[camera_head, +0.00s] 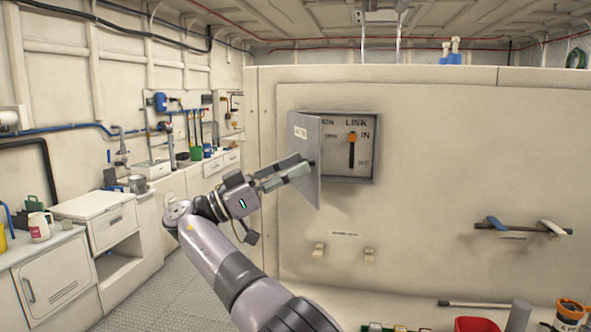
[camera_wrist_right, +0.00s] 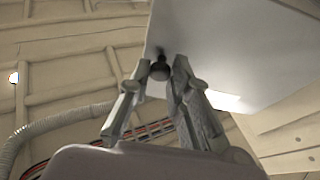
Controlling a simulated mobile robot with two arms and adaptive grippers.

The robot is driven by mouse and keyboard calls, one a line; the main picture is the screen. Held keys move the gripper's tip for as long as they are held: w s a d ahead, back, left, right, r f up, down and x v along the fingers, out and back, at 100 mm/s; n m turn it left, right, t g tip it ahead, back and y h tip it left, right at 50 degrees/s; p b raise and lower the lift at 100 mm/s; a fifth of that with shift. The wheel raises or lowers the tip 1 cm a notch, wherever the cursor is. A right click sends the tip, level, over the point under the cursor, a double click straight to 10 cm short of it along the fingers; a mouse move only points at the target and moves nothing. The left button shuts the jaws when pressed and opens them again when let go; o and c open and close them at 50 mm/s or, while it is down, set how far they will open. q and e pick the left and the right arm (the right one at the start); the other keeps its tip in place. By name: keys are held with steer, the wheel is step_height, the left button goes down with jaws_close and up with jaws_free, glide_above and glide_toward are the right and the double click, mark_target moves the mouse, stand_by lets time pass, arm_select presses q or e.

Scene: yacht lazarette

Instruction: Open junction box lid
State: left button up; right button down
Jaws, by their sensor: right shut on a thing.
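The junction box (camera_head: 345,181) is a grey box set in the cream wall panel. Its lid (camera_head: 304,142) is swung out to the left, so the inside shows, with an orange-topped lever (camera_head: 352,150) and lettering. My right gripper (camera_head: 308,167) is at the lid's free edge. In the right wrist view, my right gripper (camera_wrist_right: 160,72) is shut on a small dark knob (camera_wrist_right: 160,69) on the lid (camera_wrist_right: 225,50). The knob is mostly hidden by the fingers in the head view. My left gripper is out of view.
A bar on two brackets (camera_head: 520,228) sticks out from the wall panel at right. A ledge below holds a red bowl (camera_head: 476,324) and an orange-topped can (camera_head: 569,312). White cabinets (camera_head: 60,275) line the left side. Floor between (camera_head: 150,295) is clear.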

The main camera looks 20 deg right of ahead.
steer(key=c, duration=1.7)
jaws_free()
steer(key=shift+a+r, duration=0.1)
steer(key=shift+o, duration=1.2)
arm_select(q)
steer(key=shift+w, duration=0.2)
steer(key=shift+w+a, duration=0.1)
